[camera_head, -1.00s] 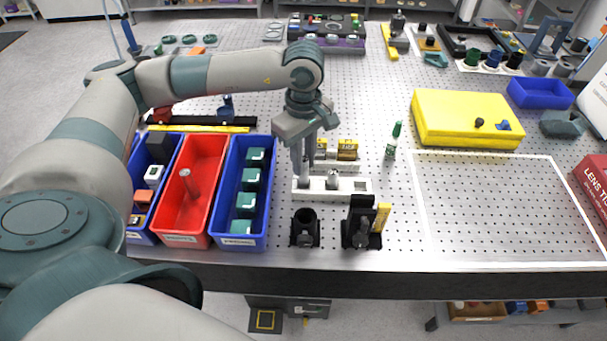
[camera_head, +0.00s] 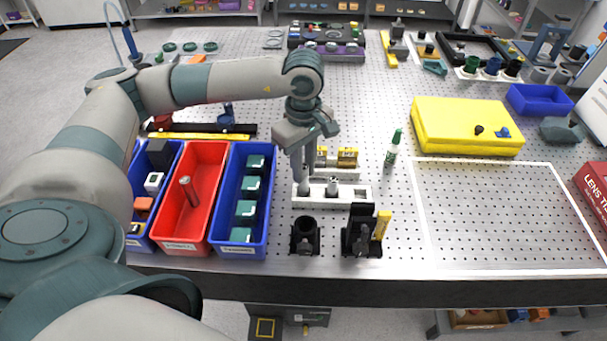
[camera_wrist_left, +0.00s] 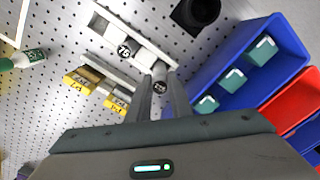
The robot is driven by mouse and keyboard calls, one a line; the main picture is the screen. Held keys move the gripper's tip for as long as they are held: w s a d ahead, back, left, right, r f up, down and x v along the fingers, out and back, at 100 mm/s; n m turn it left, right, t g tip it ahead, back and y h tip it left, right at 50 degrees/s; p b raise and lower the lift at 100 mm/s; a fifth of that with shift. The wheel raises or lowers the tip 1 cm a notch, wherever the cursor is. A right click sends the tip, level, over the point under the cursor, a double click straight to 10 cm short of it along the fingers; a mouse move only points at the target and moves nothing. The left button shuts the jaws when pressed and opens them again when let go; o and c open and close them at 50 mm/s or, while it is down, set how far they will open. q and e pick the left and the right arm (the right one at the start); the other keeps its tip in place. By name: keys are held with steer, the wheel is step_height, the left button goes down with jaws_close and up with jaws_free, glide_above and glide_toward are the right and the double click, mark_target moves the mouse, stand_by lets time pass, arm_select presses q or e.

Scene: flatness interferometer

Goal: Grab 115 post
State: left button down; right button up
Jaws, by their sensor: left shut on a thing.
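A white rack (camera_head: 358,191) stands on the perforated table right of the blue bin, and shows in the wrist view (camera_wrist_left: 103,26). A short grey post (camera_head: 332,185) stands in it; its top reads 75 in the wrist view (camera_wrist_left: 124,49). Another post (camera_wrist_left: 159,86), at the rack's other end, is between my left fingers; its top label is too small to read surely. My left gripper (camera_head: 306,178) reaches down over the rack's left end, shut on that post. It hides most of that post in the head view. My right gripper is not in view.
Left are a red bin (camera_head: 211,176) with a post lying in it and a blue bin (camera_head: 228,206) of teal-topped pieces. Two black holders (camera_head: 305,237) (camera_head: 361,241) stand in front, yellow-labelled pieces (camera_head: 347,157) behind. A green-capped bottle (camera_head: 393,150) is right.

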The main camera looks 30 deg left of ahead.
arm_select(q)
steer(key=shift+r, duration=0.2)
step_height(320, 180, up, 9)
steer(key=b, duration=0.3)
steer(key=shift+f+b, duration=0.2)
steer(key=shift+b, duration=0.1)
steer(key=shift+r, duration=0.55)
steer(key=shift+s, duration=0.1)
